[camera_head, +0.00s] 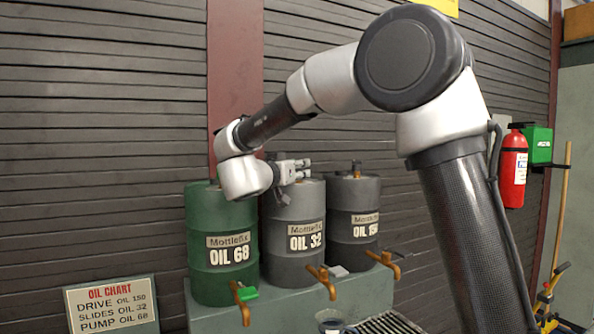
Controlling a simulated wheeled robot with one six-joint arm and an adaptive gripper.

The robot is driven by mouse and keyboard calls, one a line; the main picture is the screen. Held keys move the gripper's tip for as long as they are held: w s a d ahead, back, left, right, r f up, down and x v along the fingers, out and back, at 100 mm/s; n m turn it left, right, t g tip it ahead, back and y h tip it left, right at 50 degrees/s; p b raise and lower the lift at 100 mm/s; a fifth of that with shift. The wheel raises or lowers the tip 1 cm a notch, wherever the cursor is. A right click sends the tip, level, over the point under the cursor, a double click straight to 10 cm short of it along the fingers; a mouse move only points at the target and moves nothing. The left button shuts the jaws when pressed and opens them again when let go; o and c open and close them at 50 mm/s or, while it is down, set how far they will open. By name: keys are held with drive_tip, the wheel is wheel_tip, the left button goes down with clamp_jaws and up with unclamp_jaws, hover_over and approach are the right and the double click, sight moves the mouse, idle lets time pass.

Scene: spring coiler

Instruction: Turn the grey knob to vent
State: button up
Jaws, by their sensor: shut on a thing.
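My gripper (300,171) is at the top of the middle drum, the grey one marked OIL 32 (290,262). It is shut at the drum's top, where the grey knob would be. The knob itself is hidden behind or between the fingers, so I cannot read its setting. My wrist also covers part of the drum's top left edge. The gripper is small in this view, and the exact contact is not clear.
A green OIL 68 drum (212,278) stands close on the left, and a darker OIL 150 drum (354,205) on the right. Brown taps (322,280) stick out in front. An oil chart sign (110,307) is at lower left; a red extinguisher (512,170) hangs at right.

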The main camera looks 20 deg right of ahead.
drive_tip(key=shift+d+r+m+g+h, duration=0.1)
drive_tip(key=shift+r+m+g+h, duration=0.1)
drive_tip(key=shift+m+g+h, duration=0.15)
drive_tip(key=o, duration=1)
drive_tip(key=shift+f, duration=0.1)
drive_tip(key=v, duration=1.2)
